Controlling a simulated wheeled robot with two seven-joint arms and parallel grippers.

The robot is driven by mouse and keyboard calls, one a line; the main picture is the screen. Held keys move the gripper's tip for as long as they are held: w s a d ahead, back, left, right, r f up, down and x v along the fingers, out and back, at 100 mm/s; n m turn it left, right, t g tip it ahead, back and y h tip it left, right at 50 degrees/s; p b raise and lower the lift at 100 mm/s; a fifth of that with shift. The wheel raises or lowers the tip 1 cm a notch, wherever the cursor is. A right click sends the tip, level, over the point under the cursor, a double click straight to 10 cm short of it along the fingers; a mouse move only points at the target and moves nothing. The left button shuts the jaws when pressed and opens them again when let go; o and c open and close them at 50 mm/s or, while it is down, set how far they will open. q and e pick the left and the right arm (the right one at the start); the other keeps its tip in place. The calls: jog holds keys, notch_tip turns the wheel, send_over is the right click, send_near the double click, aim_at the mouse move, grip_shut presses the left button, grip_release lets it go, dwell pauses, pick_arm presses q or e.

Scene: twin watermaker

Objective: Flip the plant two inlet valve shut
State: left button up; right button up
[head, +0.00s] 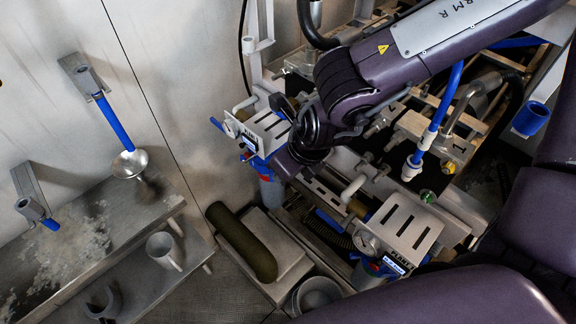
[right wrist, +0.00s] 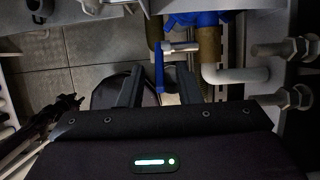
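In the right wrist view, a blue valve lever (right wrist: 159,68) hangs down from a metal stem in front of a brass and white pipe. My right gripper (right wrist: 158,84) has its two dark fingers spread, one on each side of the lever's lower part. I cannot tell whether either finger touches it. A second similar unit (head: 408,232) stands at lower right. My left gripper does not show.
A steel shelf (head: 90,225) with a cup (head: 163,250) and hanging blue-handled tools (head: 115,125) is at left. A dark cylinder (head: 240,243) lies on a block between shelf and units. Pipes crowd the right; white pipe fittings (right wrist: 235,75) are close to the right finger.

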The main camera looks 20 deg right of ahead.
grip_shut()
jog(key=shift+w+a+g+h+b, duration=0.15)
jog(key=shift+w+g+h+b, duration=0.3)
jog(key=shift+g+b, duration=0.7)
jog(key=shift+w+b, duration=0.1)
jog(key=shift+b, duration=0.35)
jog(key=shift+r+g, duration=0.25)
jog(key=shift+r, duration=0.05)
grip_release()
jog(key=shift+a, duration=0.1)
jog(key=shift+r, duration=0.1)
